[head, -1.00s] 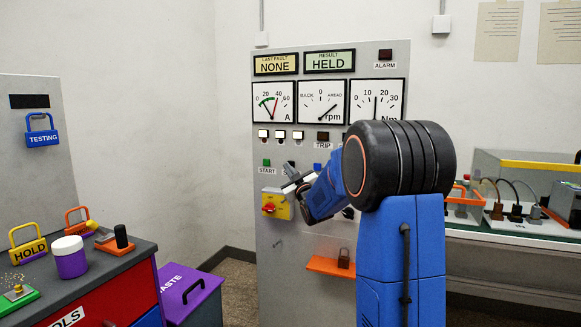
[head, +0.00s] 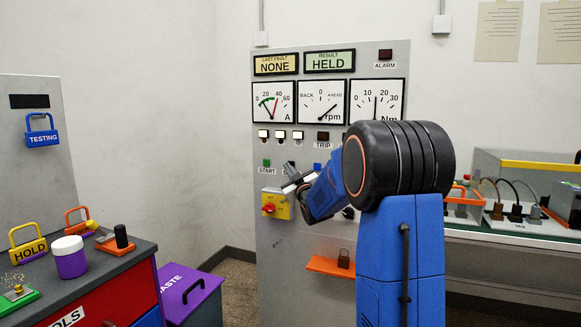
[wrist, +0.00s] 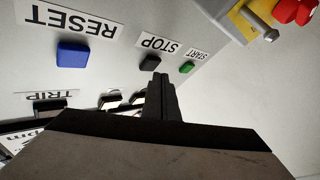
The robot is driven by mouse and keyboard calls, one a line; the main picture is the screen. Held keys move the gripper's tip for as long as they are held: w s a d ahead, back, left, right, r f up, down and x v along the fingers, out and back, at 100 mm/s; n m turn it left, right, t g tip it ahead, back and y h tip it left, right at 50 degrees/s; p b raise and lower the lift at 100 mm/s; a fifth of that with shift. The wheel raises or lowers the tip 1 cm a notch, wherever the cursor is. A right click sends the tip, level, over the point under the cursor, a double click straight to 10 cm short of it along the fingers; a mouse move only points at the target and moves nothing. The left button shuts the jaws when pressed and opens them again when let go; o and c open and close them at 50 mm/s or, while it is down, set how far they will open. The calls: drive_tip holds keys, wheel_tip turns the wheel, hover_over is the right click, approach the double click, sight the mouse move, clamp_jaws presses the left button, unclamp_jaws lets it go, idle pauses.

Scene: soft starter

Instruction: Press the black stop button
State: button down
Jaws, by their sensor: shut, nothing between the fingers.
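The black stop button (wrist: 150,62) shows in the wrist view beside the STOP label (wrist: 159,43), between the green start button (wrist: 187,67) and the blue reset button (wrist: 73,54). My gripper (wrist: 161,78) is shut and empty. Its tips overlap the lower right edge of the black button in that view; I cannot tell whether they touch it. In the head view my gripper (head: 291,170) is at the panel, just right of the green start button (head: 266,162), and covers most of the STOP label. The black button cannot be made out clearly there.
The grey panel (head: 265,225) carries gauges and indicator lamps above the buttons. A yellow switch with a red knob (head: 270,208) sits below the start button. An orange shelf with a padlock (head: 325,266) juts out lower down. My arm hides the panel's right part.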

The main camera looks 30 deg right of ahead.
drive_tip(key=shift+w+d, duration=0.2)
drive_tip(key=shift+d, duration=0.05)
drive_tip(key=shift+w+d, duration=0.25)
drive_tip(key=shift+d, duration=0.05)
idle(0.9)
drive_tip(key=shift+s+a, duration=0.1)
drive_tip(key=shift+a, duration=0.05)
drive_tip(key=shift+s+a, duration=0.45)
drive_tip(key=shift+a, duration=0.05)
idle(0.4)
drive_tip(key=shift+s+a, duration=0.8)
drive_tip(key=shift+a, duration=0.2)
drive_tip(key=shift+s+a, duration=0.75)
drive_tip(key=shift+a, duration=0.2)
drive_tip(key=shift+a, duration=0.1)
